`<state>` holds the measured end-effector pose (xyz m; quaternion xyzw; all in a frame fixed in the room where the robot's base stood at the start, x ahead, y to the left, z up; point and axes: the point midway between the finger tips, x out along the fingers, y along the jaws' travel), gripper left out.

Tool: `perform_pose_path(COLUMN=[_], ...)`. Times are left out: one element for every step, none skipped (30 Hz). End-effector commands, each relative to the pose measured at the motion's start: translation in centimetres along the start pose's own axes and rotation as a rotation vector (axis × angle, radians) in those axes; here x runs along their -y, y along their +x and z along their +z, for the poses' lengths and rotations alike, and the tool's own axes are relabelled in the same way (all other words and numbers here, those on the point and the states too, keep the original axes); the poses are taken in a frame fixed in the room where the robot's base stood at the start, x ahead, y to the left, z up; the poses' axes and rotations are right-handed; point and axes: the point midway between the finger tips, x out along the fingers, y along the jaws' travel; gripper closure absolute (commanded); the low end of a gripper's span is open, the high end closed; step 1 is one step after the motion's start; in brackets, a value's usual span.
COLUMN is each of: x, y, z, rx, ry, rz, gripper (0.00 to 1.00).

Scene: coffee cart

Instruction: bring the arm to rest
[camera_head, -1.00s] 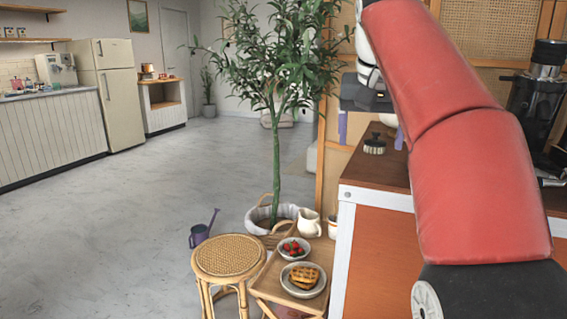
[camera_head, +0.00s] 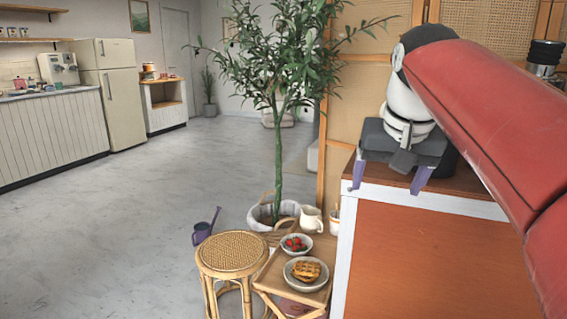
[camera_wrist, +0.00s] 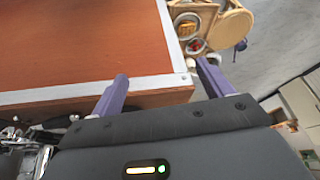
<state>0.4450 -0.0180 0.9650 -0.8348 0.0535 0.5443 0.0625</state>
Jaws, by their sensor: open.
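My gripper (camera_head: 389,178) is at the left end of the cart (camera_head: 425,262), near its top left corner in the head view. Its two purple fingers stand wide apart with nothing between them. In the wrist view my gripper (camera_wrist: 165,85) is also open and empty, with the cart's orange-brown panel and white edge (camera_wrist: 95,86) beyond the fingers. My red arm comes in from the right and covers much of the cart top in the head view.
A low wooden table (camera_head: 268,277) with a bowl of strawberries (camera_head: 296,244), a plate of waffles (camera_head: 306,271) and a white pitcher (camera_head: 311,219) stands left of the cart. A rattan stool (camera_head: 234,252) and potted tree (camera_head: 278,150) are close by. Open floor lies further left.

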Motion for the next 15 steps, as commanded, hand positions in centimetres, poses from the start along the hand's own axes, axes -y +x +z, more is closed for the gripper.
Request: perform_pose_path(x=[-0.4, -0.5, -0.7, -0.8, -0.8, -0.9, -1.0, -1.1, -1.1, -1.2, -1.3, -1.4, -1.4, -1.5, -1.6], y=[0.6, 1.1, 1.9, 2.5, 3.2, 4.1, 4.9, 5.7, 6.8, 7.6, 8.5, 9.6, 10.3, 11.1, 12.0], z=[1.9, 2.9, 4.5, 5.7, 7.0, 8.7, 10.0, 11.4, 13.2, 14.6, 15.9, 17.6, 18.7, 19.8, 21.1], rx=[-0.003, -0.007, -0.013, -0.017, -0.021, -0.027, -0.032, -0.036, -0.041, -0.046, -0.050, -0.055, -0.059, -0.063, -0.067], ry=[-0.010, -0.018, -0.029, -0.039, -0.048, -0.060, -0.069, -0.079, -0.091, -0.099, -0.108, -0.118, -0.125, -0.132, -0.140], rz=[-0.009, -0.015, -0.021, -0.026, -0.030, -0.035, -0.037, -0.040, -0.041, -0.041, -0.041, -0.040, -0.039, -0.038, -0.036], gripper=[0.21, 0.21, 0.21, 0.21, 0.21, 0.21, 0.21, 0.21, 0.21, 0.21, 0.21, 0.21, 0.21, 0.21, 0.21])
